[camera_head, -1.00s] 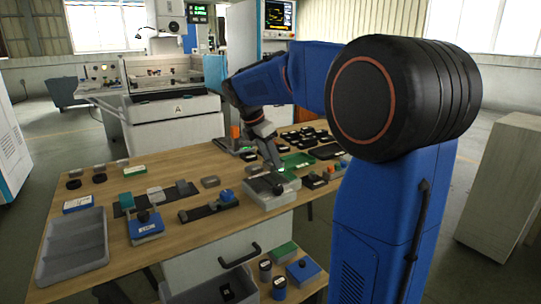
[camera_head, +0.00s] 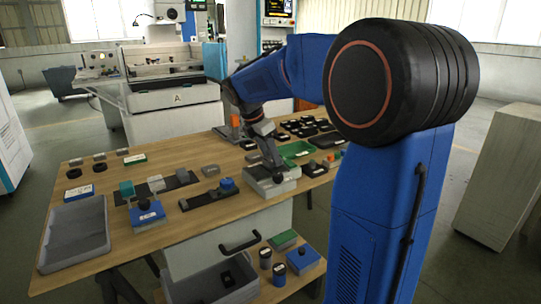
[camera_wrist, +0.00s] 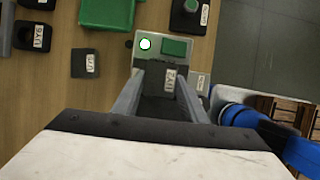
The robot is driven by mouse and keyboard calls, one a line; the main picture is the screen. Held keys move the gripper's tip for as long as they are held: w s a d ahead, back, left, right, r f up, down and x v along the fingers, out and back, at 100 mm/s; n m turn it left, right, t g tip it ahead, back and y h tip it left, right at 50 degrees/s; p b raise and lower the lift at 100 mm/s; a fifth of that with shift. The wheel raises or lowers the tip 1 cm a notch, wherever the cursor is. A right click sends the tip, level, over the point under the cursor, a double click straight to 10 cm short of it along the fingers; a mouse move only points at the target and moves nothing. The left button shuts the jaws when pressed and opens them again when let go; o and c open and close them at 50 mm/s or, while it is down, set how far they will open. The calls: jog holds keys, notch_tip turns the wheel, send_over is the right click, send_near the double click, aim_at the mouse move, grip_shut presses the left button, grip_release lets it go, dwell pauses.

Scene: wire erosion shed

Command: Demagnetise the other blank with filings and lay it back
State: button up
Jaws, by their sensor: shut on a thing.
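My gripper (camera_wrist: 157,90) is shut on a dark blank (camera_wrist: 158,108) with a white label, whose text I cannot read surely. In the head view my gripper (camera_head: 277,172) points down at the grey box-shaped demagnetiser (camera_head: 268,188), low over its top. In the wrist view the demagnetiser (camera_wrist: 139,59) shows a lit green-ringed lamp and a green panel beyond the blank. I cannot tell whether the blank touches its top. Filings on the blank cannot be made out.
Other dark labelled blocks (camera_wrist: 85,63) lie left of the demagnetiser in the wrist view, near a green tray (camera_wrist: 107,12). A blue-topped fixture (camera_head: 227,186) and a grey bin (camera_head: 76,236) stand further left on the bench.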

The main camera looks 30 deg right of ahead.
jog(key=shift+f, duration=0.35)
dwell(0.3)
jog(key=shift+a, duration=0.2)
jog(key=shift+a, duration=1.15)
jog(key=shift+a, duration=0.1)
jog(key=shift+s+a, duration=0.1)
jog(key=shift+a, duration=1.15)
jog(key=shift+a, duration=0.15)
jog(key=shift+a, duration=1.25)
notch_tip(320, 180, up, 8)
jog(key=shift+f, duration=0.25)
dwell(0.7)
